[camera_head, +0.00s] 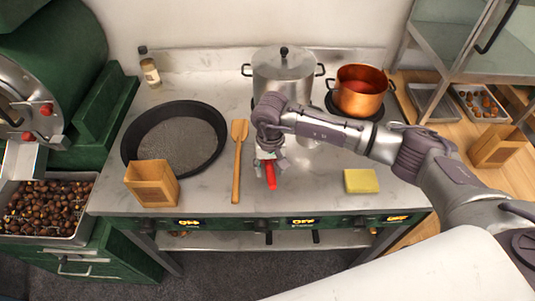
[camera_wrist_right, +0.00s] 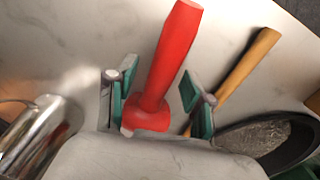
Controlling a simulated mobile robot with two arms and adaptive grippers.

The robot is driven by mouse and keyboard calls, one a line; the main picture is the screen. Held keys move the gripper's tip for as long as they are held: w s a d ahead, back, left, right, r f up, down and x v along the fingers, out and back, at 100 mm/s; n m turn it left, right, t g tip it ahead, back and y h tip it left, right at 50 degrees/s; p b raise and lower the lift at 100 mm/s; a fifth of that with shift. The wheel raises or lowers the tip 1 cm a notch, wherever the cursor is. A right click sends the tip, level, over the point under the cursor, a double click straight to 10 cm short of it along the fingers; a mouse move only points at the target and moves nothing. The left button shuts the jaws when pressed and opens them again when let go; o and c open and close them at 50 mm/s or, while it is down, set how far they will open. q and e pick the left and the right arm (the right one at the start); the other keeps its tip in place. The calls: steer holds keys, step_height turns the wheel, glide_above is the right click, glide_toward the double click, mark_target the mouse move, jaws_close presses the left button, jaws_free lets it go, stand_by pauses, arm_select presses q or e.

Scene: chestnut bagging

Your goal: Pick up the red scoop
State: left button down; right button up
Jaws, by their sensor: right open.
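The red scoop (camera_head: 270,175) lies on the pale counter, its red handle pointing to the front edge in the head view. In the right wrist view its handle (camera_wrist_right: 172,62) runs between the two green-padded fingers. My right gripper (camera_head: 268,162) is open over the scoop, and it also shows in the wrist view (camera_wrist_right: 153,98) with a gap on both sides of the handle. The scoop's far end is hidden under the gripper. My left gripper is not in view.
A wooden spatula (camera_head: 237,165) lies just left of the scoop, beside a black pan (camera_head: 128,150) and a wooden box (camera_head: 152,184). A steel pot (camera_head: 284,72) and a copper pot (camera_head: 360,92) stand behind. A yellow sponge (camera_head: 361,181) lies to the right.

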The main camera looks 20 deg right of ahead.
mark_target(270, 167)
jaws_close()
stand_by(0.3)
steer(key=shift+r+b, duration=0.35)
steer(key=shift+r, duration=0.15)
step_height(270, 167, up, 2)
steer(key=shift+w+r+b, duration=0.1)
steer(key=shift+r+b, duration=0.15)
steer(key=shift+b, duration=0.4)
steer(key=s+d+r+b, duration=0.3)
steer(key=s+d+r, duration=0.4)
steer(key=s+d, duration=0.1)
steer(key=shift+d+r+b, duration=0.3)
steer(key=shift+d, duration=0.1)
